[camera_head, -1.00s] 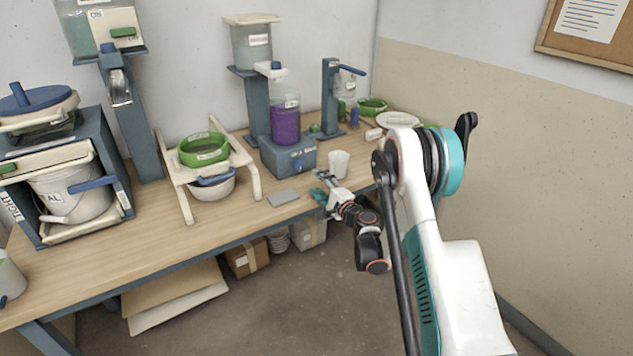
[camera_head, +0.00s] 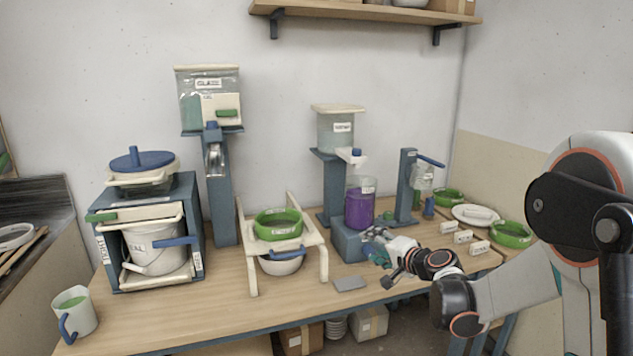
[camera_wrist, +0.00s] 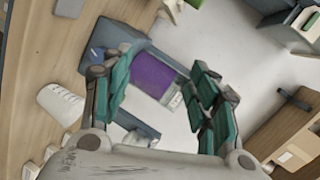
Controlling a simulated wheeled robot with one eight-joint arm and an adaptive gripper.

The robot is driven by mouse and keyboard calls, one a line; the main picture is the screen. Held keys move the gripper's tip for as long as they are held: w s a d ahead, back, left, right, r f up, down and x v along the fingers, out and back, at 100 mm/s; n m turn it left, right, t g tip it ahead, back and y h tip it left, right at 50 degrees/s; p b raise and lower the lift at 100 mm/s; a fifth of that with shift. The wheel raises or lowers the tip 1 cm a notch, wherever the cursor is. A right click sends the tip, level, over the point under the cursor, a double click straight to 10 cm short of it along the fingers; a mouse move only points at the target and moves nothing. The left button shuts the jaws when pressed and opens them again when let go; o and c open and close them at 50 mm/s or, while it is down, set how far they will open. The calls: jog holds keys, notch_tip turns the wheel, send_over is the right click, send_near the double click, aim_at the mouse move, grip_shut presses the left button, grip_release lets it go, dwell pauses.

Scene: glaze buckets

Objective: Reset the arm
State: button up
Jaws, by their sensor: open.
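My gripper (camera_head: 374,246) is over the front part of the table (camera_head: 200,312), in front of the blue stand (camera_head: 349,243) that bears a container of purple liquid (camera_head: 360,205). In the wrist view my gripper (camera_wrist: 160,95) has its green-padded fingers spread wide, with nothing between them. Beyond the fingers, the purple container (camera_wrist: 154,75) shows there too. A white cup (camera_wrist: 60,103) stands left of the fingers in the wrist view. In the head view I cannot make the cup out behind my arm.
A grey flat piece (camera_head: 349,283) lies near the table's front edge. A blue cabinet with a white bucket (camera_head: 155,250) stands left. Small labelled blocks (camera_head: 464,237) and a white plate (camera_head: 474,214) are at right.

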jog(key=s+a+r+n+g+h, duration=0.1)
jog(key=s+r+n+g, duration=0.15)
jog(key=s, duration=0.75)
jog(key=s+a+r+n+g+h, duration=0.1)
jog(key=s+r+n, duration=0.25)
jog(key=s, duration=0.65)
jog(key=s+d+f+n+g+h, duration=0.1)
jog(key=s+d+h, duration=0.1)
jog(key=s, duration=0.9)
jog(key=s+d+f+n+g+h, duration=0.1)
jog(key=s+d+f+n+h, duration=0.1)
jog(key=s, duration=0.8)
jog(key=shift+s+d+f+n+g, duration=0.2)
jog(key=shift+s+d+n+g, duration=0.15)
jog(key=shift+d, duration=0.35)
